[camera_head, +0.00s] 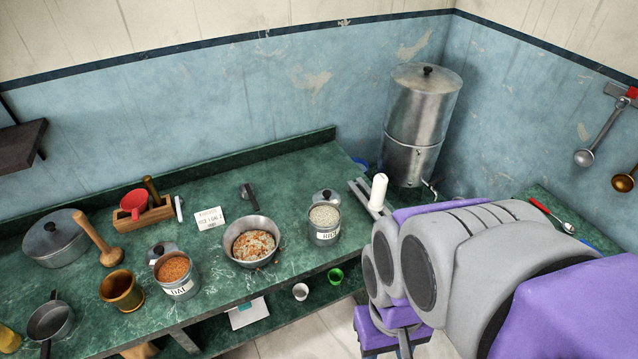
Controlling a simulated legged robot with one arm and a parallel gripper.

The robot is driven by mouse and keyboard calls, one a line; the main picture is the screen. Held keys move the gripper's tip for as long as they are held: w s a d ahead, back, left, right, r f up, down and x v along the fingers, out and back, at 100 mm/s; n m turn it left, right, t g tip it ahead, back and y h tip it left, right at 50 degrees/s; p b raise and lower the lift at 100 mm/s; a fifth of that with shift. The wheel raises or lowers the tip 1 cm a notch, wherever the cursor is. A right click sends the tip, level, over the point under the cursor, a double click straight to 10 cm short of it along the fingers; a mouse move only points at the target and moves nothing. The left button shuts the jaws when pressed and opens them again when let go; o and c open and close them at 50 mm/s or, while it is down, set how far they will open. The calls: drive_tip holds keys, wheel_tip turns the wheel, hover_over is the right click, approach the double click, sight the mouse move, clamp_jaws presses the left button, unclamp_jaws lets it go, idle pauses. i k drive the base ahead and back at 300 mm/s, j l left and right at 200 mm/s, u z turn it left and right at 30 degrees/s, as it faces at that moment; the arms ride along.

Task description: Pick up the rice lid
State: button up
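A metal pot filled with white grains (324,215), which look like rice, stands on the green counter near its front edge. A second, similar lid (156,250) shows behind a pot of orange grains (172,268) further left. My arm fills the lower right.
A pan of mixed food (252,241) stands left of the rice pot. A sign (209,218), brass mortar (121,290) and lidded pot (56,236) are further left.

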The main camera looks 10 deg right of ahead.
sight(324, 194)
drive_tip(key=i+z, duration=0.1)
drive_tip(key=i, duration=0.75)
